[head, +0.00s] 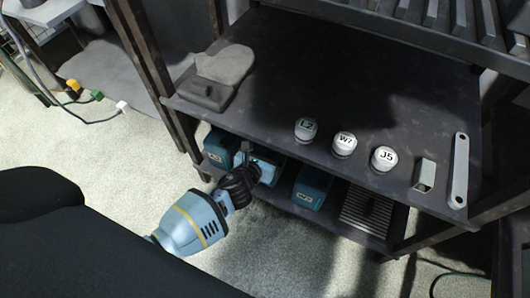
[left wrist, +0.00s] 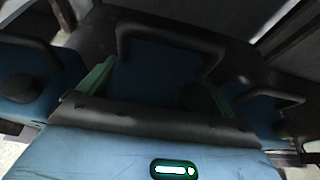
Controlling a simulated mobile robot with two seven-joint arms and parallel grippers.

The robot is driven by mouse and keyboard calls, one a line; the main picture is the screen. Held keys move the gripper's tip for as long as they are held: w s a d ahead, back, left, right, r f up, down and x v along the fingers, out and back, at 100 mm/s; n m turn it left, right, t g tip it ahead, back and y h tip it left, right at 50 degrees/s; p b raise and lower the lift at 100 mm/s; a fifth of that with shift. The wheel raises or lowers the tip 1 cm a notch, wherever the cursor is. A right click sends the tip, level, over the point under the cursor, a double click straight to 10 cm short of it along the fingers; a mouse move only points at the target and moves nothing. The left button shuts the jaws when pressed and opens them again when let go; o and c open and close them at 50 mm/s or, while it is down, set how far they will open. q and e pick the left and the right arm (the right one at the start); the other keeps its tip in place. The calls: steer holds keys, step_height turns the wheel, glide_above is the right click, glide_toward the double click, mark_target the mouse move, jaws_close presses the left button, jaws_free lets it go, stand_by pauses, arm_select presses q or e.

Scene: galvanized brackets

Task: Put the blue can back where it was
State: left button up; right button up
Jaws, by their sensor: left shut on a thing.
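My left gripper (head: 246,156) reaches into the lower shelf from the front and is shut on a blue can (head: 267,167) there, between two similar blue cans. In the left wrist view the held blue can (left wrist: 150,75) is straight ahead, with a dark handle bar across its top. It sits at lower shelf level; whether it touches the shelf is hidden. One neighbouring blue can (head: 217,148) stands to its left, another (head: 311,186), with a label on its front, to its right. My right gripper is not in view.
The upper shelf (head: 330,80) overhangs the lower one. A ribbed grey block (head: 366,211) stands right on the lower shelf.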

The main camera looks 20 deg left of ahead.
arm_select(q)
steer(key=shift+w+f+b, duration=0.1)
steer(key=shift+f+b, duration=0.2)
steer(key=shift+b, duration=0.05)
steer(key=shift+f+b, duration=0.7)
steer(key=shift+f, duration=0.25)
steer(key=shift+f+b, duration=0.35)
steer(key=shift+f, duration=0.05)
steer(key=shift+r, duration=0.1)
steer(key=o, duration=1.8)
steer(key=shift+f, duration=0.25)
steer(key=shift+c, duration=0.2)
steer(key=shift+r, duration=0.1)
